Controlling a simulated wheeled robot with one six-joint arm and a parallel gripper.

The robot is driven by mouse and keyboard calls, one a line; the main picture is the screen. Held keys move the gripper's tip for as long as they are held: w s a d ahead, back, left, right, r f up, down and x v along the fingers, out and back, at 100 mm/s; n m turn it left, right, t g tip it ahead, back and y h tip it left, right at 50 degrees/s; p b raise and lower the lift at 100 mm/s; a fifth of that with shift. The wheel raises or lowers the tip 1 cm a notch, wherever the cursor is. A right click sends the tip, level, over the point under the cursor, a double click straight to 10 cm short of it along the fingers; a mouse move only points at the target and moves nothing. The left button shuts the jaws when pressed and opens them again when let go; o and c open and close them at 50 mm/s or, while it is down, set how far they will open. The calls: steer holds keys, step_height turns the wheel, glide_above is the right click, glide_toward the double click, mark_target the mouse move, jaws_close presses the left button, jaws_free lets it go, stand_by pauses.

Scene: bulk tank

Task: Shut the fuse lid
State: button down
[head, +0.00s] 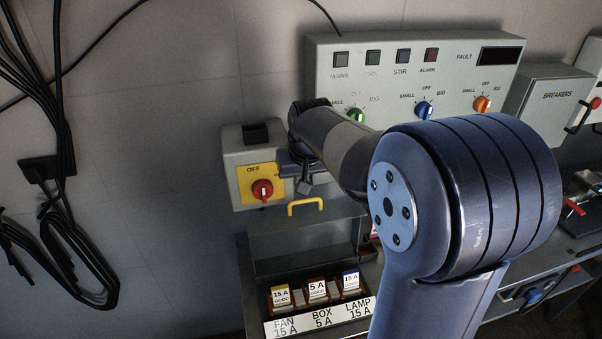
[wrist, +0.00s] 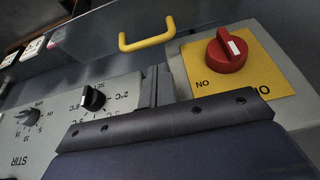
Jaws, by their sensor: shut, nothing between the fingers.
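The fuse lid (head: 275,232) is a grey panel standing raised behind the row of fuses, so it is open. Its yellow handle (head: 306,207) is on the upper edge. In the wrist view the handle (wrist: 147,42) is at the top centre, with the lid (wrist: 88,48) to its left. The fuse box (head: 318,321) below shows three seated fuses, labelled FAN, BOX and LAMP. My gripper (head: 304,188) is shut and empty, just above the handle and apart from it as far as I can tell. It also shows in the wrist view (wrist: 158,86).
A red rotary switch (head: 262,190) on a yellow plate is close left of my gripper. The control panel (head: 420,65) with coloured knobs stands behind my arm. The BREAKERS box (head: 556,96) is at right. Black cables (head: 65,220) hang on the left wall.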

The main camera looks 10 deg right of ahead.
glide_above(299, 209)
step_height(299, 209, down, 6)
steer(key=shift+w+f, duration=0.1)
stand_by(0.5)
